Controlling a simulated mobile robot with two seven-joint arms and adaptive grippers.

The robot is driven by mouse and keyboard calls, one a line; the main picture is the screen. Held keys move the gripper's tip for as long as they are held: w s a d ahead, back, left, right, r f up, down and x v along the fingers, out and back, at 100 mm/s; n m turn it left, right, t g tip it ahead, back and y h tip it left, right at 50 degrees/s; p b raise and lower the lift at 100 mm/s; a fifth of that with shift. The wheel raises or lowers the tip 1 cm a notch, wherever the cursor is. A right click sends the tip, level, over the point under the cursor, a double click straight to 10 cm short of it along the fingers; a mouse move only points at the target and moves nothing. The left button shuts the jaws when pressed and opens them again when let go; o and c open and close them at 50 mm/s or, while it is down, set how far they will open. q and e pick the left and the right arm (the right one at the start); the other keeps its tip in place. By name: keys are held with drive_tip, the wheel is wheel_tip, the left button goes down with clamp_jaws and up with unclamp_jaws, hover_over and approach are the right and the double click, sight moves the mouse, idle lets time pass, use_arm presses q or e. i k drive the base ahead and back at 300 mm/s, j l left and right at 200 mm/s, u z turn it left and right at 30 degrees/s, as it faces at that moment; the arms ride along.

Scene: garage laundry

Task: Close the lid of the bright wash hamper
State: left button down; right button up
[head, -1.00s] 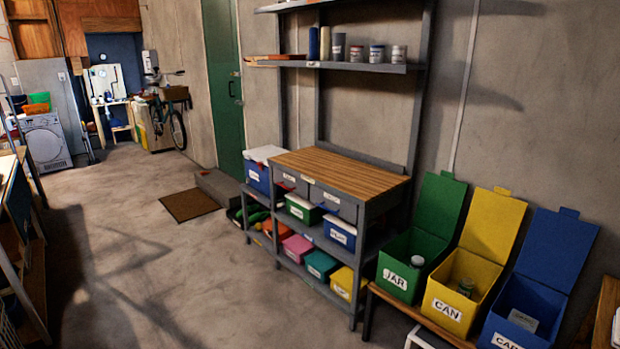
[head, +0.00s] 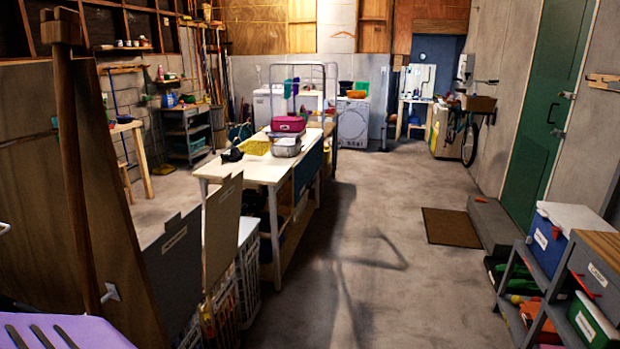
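Laundry hampers stand in a row at the lower left of the head view, at the near end of the white table. One has a dark grey lid (head: 173,268) standing upright, with a small label. Beside it a beige lid (head: 222,235) also stands upright with a label. I cannot read either label, so I cannot tell which hamper is the bright wash one. At the far end a white slatted hamper (head: 249,277) has a pale flat top. The hampers' insides are mostly hidden. Neither of my grippers is in view.
The white table (head: 252,170) holds a pink box (head: 288,124) and a grey basket (head: 287,147). A wooden panel (head: 90,190) stands at left. A purple object (head: 65,332) fills the lower left corner. The concrete floor (head: 375,270) is open up to the shelf unit at right.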

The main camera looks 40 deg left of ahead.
sight(223, 207)
drive_tip(key=i+j+u, duration=0.1)
drive_tip(key=i+u, duration=0.6)
drive_tip(key=i, duration=0.2)
drive_tip(key=i+l+u, duration=0.15)
drive_tip(key=i+u, duration=0.15)
drive_tip(key=i, duration=0.15)
